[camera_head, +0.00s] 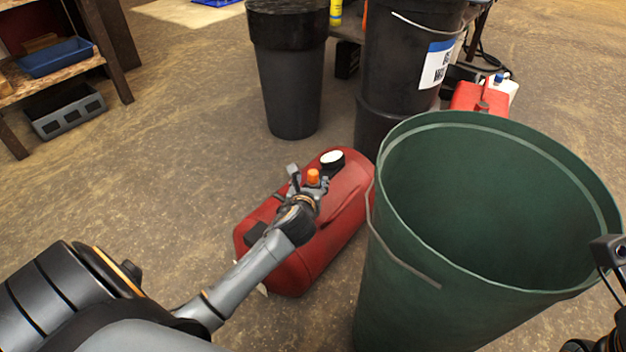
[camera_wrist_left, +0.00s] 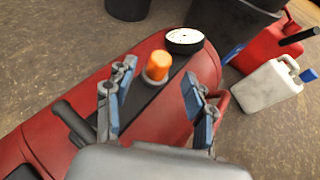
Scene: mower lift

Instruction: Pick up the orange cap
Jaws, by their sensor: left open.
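The orange cap (camera_head: 313,176) sits on top of the red fuel can (camera_head: 335,225), on the floor in the middle of the head view. The cap (camera_wrist_left: 158,66) also shows upright on a grey ring in the left wrist view. My left gripper (camera_head: 308,181) is over the can, right at the cap. In the left wrist view my left gripper (camera_wrist_left: 158,79) is open and empty, one finger on each side of the cap, with visible gaps. Part of my right gripper (camera_head: 606,260) shows at the right edge; its jaws cannot be made out.
A large green bin (camera_head: 400,270) stands close to the right of the can. A black bin (camera_head: 291,90) and a labelled black bucket (camera_head: 400,60) stand behind. A white-lidded cap (camera_wrist_left: 185,40) is beside the orange one. Floor to the left is clear.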

